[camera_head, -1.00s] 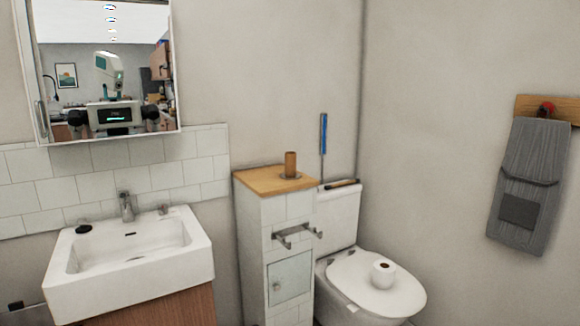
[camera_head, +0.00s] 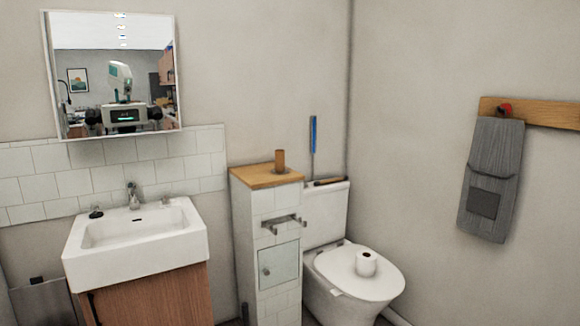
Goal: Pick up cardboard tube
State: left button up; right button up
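The brown cardboard tube (camera_head: 280,160) stands upright on the wooden top (camera_head: 254,177) of a narrow white-tiled cabinet (camera_head: 256,230). The cabinet stands between the sink and the toilet. Neither of my grippers shows directly in the head view. My robot body appears only as a small reflection in the mirror, too small to tell a gripper state.
A white sink (camera_head: 137,245) on a wooden base is at the left, under a mirror (camera_head: 112,75). A toilet (camera_head: 350,275) with a paper roll (camera_head: 366,263) on its lid stands right of the cabinet. A holder (camera_head: 284,223) juts from the cabinet. A grey towel (camera_head: 491,180) hangs at the right.

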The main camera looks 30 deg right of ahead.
aim_at(280, 154)
jog(key=z, duration=0.85)
jog(key=i, duration=0.5)
jog(key=z, duration=0.9)
jog(key=i, duration=1.05)
jog(key=u, duration=0.6)
jog(key=i, duration=0.9)
jog(key=u, duration=1)
